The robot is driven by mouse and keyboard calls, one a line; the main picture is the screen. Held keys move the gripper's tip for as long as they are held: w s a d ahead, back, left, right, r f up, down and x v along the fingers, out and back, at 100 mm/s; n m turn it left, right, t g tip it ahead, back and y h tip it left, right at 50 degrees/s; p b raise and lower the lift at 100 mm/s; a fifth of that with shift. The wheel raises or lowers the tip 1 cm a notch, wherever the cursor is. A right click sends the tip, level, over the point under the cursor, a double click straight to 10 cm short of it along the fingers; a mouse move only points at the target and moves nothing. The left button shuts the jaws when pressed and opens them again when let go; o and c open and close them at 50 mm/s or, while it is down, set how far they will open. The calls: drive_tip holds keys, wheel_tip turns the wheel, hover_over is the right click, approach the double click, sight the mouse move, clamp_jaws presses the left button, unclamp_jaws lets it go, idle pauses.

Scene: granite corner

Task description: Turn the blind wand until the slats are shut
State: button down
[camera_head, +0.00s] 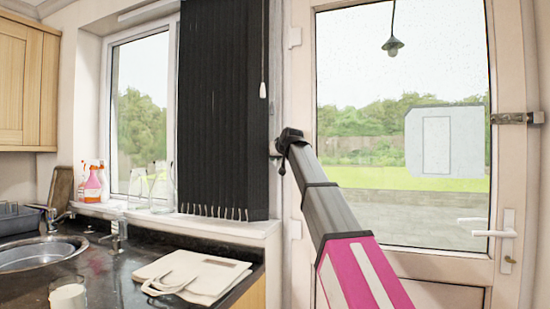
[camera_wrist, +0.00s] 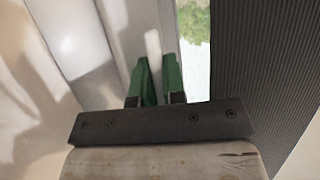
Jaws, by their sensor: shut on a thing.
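The dark vertical blind (camera_head: 222,110) hangs bunched over the right part of the window, its slats close together. It also fills the right of the wrist view (camera_wrist: 268,70). A thin cord or wand with a white lower end (camera_head: 263,90) hangs in front of its right side. My gripper (camera_head: 275,156) is beside the blind's right edge, lower than that white end; its fingertips are hard to make out there. In the wrist view its green fingers (camera_wrist: 158,82) are shut on a short pale rod (camera_wrist: 153,45), which looks like the blind wand. The rod's lower part is hidden between the fingers.
The glazed door (camera_head: 400,130) with a white handle (camera_head: 492,233) is to the right. Below the window are the sill (camera_head: 190,222) and a dark counter with a folded cloth bag (camera_head: 190,274), a white mug (camera_head: 68,296) and a sink (camera_head: 40,256). Bottles (camera_head: 92,185) stand on the sill.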

drive_tip(key=c, duration=1.4)
unclamp_jaws()
drive_tip(key=shift+n+g, duration=0.3)
